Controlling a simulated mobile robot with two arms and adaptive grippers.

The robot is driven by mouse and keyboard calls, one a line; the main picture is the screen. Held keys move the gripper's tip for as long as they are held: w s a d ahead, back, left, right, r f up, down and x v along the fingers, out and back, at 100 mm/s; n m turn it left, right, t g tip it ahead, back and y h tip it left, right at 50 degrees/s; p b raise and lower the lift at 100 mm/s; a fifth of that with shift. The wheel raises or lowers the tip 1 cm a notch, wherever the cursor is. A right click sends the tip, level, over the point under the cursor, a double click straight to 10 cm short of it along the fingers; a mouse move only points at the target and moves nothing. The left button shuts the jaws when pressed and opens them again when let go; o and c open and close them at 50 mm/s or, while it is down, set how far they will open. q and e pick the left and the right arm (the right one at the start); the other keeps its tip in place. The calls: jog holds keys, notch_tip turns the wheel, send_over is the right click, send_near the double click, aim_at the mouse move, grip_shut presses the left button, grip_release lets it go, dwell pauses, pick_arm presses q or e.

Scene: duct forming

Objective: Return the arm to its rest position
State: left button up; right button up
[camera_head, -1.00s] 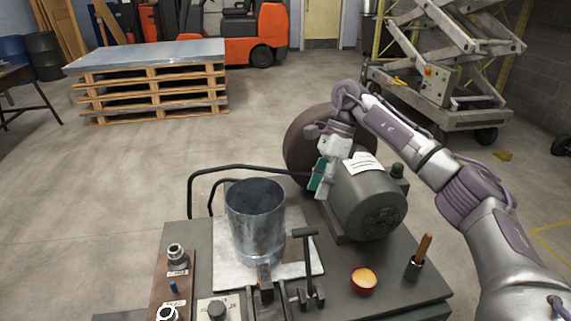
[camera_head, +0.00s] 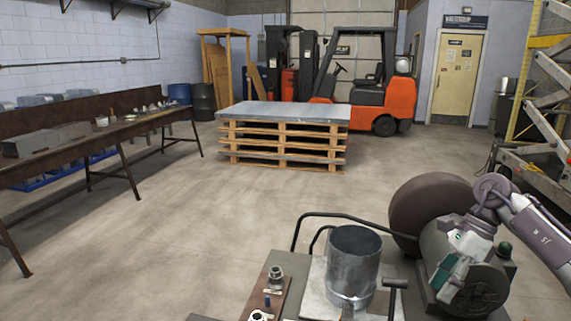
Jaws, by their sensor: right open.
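My right gripper (camera_head: 447,277) hangs at the lower right in the head view, fingers pointing down. It is open and holds nothing that I can see. It lies in front of the grey motor housing (camera_head: 487,293) of the machine in the picture; whether it touches the housing I cannot tell. My right arm (camera_head: 535,228) comes in from the right edge. The metal duct cylinder (camera_head: 353,268) stands upright on the machine, left of the gripper and apart from it. My left gripper is not in view.
A dark round wheel (camera_head: 432,208) stands behind the motor, and a bent black bar (camera_head: 330,216) rises behind the cylinder. A pallet stack with sheet metal (camera_head: 282,140), an orange forklift (camera_head: 375,105) and a workbench (camera_head: 90,137) stand farther off. Open floor (camera_head: 190,230) lies between.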

jog(key=a+m+t+y, duration=0.7)
jog(key=a+y, duration=0.5)
jog(key=a, duration=1.6)
jog(key=s+d+f+m+t+h, duration=0.3)
jog(key=d+f+m+t+h, duration=0.35)
jog(key=m, duration=1.05)
jog(key=s+d+f+m+t+h, duration=0.35)
jog(key=d+f+m+h, duration=0.4)
jog(key=m, duration=1.05)
jog(key=s+d+f+m+g+h, duration=0.1)
jog(key=s+f+m+g+h, duration=0.15)
jog(key=s+f+g, duration=0.65)
jog(key=s+d+f+m+g+h, duration=0.15)
jog(key=s+m, duration=0.25)
jog(key=s, duration=1.1)
notch_tip(320, 180, down, 26)
jog(key=s+g+y, duration=0.1)
jog(key=g, duration=0.1)
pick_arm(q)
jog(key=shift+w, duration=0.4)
pick_arm(e)
jog(key=s+d+f+g, duration=0.1)
jog(key=s+d+f, duration=0.2)
jog(key=s+f, duration=1.2)
jog(key=shift+s+f, duration=0.3)
jog(key=shift+s, duration=0.6)
